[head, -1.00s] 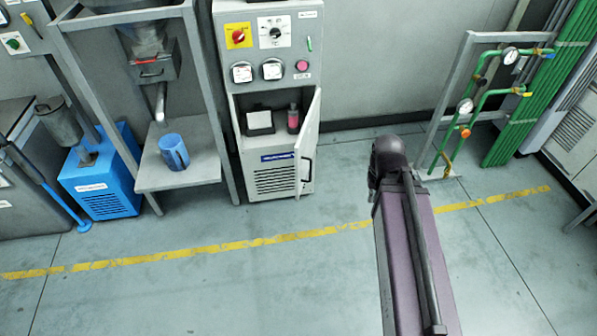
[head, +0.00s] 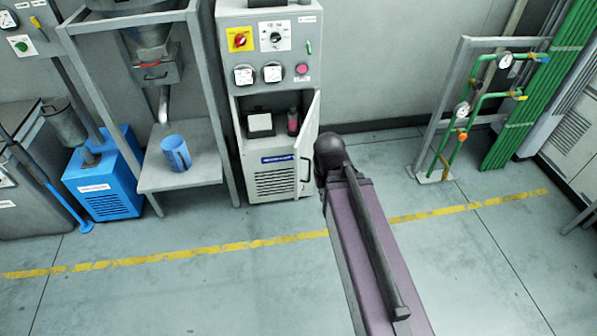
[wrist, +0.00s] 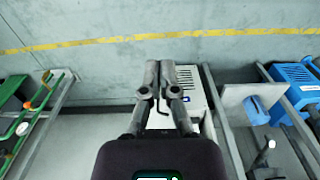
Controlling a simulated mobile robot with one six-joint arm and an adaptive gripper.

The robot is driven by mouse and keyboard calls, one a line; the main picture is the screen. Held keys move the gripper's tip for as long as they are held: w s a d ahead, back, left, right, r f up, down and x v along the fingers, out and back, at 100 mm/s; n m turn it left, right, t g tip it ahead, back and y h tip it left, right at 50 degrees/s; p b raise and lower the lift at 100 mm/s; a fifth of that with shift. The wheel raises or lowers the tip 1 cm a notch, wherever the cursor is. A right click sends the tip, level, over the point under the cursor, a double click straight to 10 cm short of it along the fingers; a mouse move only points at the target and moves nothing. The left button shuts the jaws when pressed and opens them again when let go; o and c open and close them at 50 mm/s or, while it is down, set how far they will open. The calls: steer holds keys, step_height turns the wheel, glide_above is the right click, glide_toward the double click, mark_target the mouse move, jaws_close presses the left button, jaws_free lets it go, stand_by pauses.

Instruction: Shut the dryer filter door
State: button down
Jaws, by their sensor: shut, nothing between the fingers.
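The dryer is a grey cabinet (head: 266,212) at the back wall in the head view. Its filter door (head: 309,140) is hinged at the right and stands open, swung out toward me, with a dark handle on it. A white-topped box (head: 260,122) and a pink bottle (head: 292,120) show in the opening. My arm's dark joint is just right of the door in this view; my gripper is not seen there. In the wrist view my gripper (wrist: 161,66) is shut and empty, in front of the cabinet (wrist: 190,88), partly covering it; the gap to the door is unclear.
A grey stand (head: 180,183) with a blue jug (head: 175,152) is left of the dryer, and a blue unit (head: 103,190) farther left. A gauge frame with green pipes (head: 447,120) stands at the right. The floor in front, crossed by a yellow line (head: 170,255), is clear.

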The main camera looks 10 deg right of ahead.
steer(key=shift+a, duration=0.3)
steer(key=shift+a+f, duration=0.1)
steer(key=w+f+m+t+y+b, duration=0.2)
steer(key=w+f+y+b, duration=0.7)
steer(key=w+f+b, duration=0.8)
steer(key=w+d+f+m+t+y+b, duration=0.1)
steer(key=w+d+t+y+b, duration=0.1)
steer(key=d+b, duration=0.4)
steer(key=w+d+f+m+t+y+b, duration=0.1)
steer(key=d+b, duration=0.6)
steer(key=b, duration=0.9)
steer(key=w+f+t+y, duration=0.1)
steer(key=w+t+y, duration=0.1)
steer(key=w+y, duration=0.1)
steer(key=shift+w+m+y, duration=0.35)
steer(key=shift+m+y, duration=0.05)
steer(key=shift+y, duration=0.3)
